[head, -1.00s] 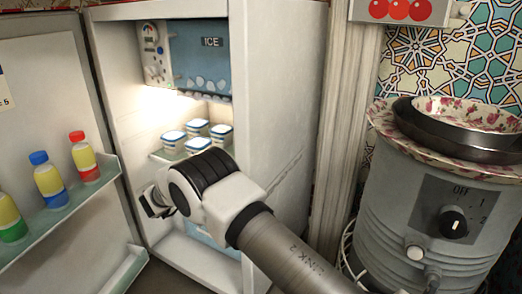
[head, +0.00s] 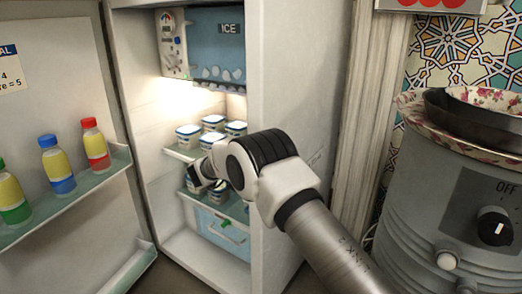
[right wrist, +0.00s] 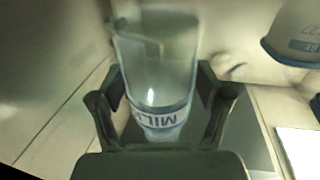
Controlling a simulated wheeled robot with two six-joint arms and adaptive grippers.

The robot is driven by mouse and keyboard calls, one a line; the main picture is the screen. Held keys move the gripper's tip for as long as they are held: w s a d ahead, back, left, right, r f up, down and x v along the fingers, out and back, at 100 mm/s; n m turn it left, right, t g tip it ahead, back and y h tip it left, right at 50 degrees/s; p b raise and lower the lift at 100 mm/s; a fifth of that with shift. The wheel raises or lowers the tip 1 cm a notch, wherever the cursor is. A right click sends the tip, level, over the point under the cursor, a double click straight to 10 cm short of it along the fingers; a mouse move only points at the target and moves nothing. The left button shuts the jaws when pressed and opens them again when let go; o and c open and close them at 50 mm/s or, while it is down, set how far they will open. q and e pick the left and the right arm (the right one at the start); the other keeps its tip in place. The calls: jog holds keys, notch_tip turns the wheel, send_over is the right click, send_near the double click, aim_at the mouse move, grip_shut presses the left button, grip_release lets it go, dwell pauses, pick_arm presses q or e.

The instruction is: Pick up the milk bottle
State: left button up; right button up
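A glass milk bottle (right wrist: 160,75) with a white and blue label reading MILK fills the middle of the right wrist view. My right gripper (right wrist: 160,88) has its fingers spread wide, one on each side of the bottle. The pads look very close to the glass, and contact is unclear. In the head view my right gripper (head: 203,176) is inside the open fridge, by the lower shelf and below the white tubs. The bottle is not clearly distinguishable there; my arm covers part of that area. My left gripper is not in view.
White and blue tubs (head: 214,122) stand on the fridge shelf above the gripper. The open door at left has a shelf (head: 110,172) with several coloured bottles. The fridge side wall (head: 290,90) and a grey stove-like drum (head: 440,210) flank my right arm.

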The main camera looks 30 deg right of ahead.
jog(key=c, duration=0.9)
jog(key=shift+r+p, duration=0.25)
jog(key=shift+p, duration=0.6)
jog(key=shift+s+a+f+p, duration=0.1)
jog(key=shift+s+a+p, duration=0.8)
jog(key=shift+a, duration=2.05)
jog(key=shift+s+a+p, duration=0.25)
jog(key=shift+a+p, duration=1.1)
jog(key=shift+a, duration=1.6)
jog(key=shift+s+a+f+p, duration=0.1)
jog(key=shift+s+a+p, duration=0.8)
jog(key=shift+a, duration=2.05)
jog(key=shift+w, duration=0.3)
